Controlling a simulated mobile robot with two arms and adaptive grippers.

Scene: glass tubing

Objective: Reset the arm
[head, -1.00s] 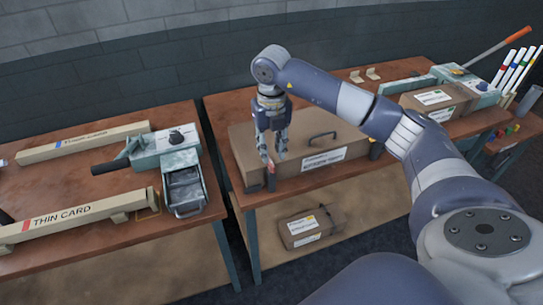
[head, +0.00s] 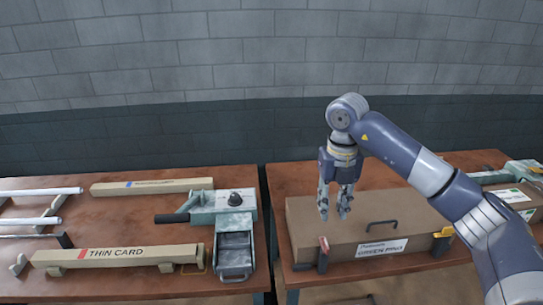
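My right gripper (head: 334,214) hangs with its fingers pointing down over the left part of a long brown case (head: 350,222). A gap shows between its fingers, and nothing is seen between them. The fingertips are apart from the red-tipped latch (head: 323,244) at the case's front left. My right arm comes in from the right edge and bends at the joint above the gripper. My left arm and gripper are not in view.
The case has a dark handle (head: 381,225) and a yellow latch (head: 444,232). A gap separates the tables.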

